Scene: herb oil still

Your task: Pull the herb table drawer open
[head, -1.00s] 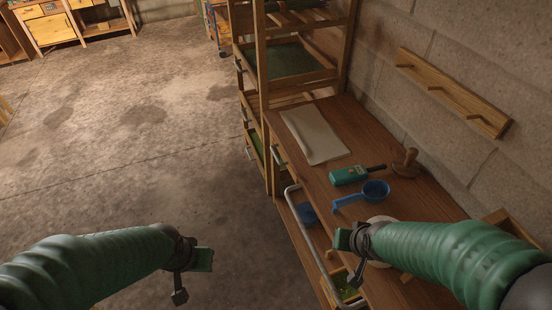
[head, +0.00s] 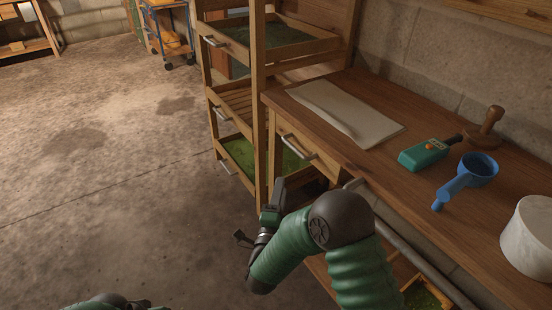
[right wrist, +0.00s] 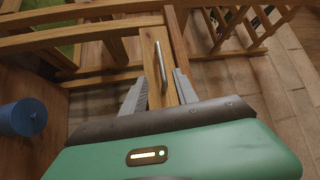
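The herb table (head: 440,165) has a brown wooden top and stands along the wall at the right. Its drawer (head: 322,160) sits under the top near the far end, its front seemingly flush, with a grey bar handle (head: 297,147). My right gripper (head: 277,196) is just short of the drawer front. In the right wrist view the handle (right wrist: 161,68) runs upright on the wooden drawer front, between and ahead of the two spread fingers (right wrist: 160,84). No grip on it shows. My left gripper (head: 125,303) is barely in view at the bottom edge; its fingers are unclear.
A wooden rack (head: 258,100) with green herb trays and handles stands just beyond the table. A cloth (head: 340,112), a teal meter (head: 423,154), a blue scoop (head: 475,172) and a white pot (head: 530,237) are on top. A grey rail (head: 410,255) runs along the table front. The floor at left is clear.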

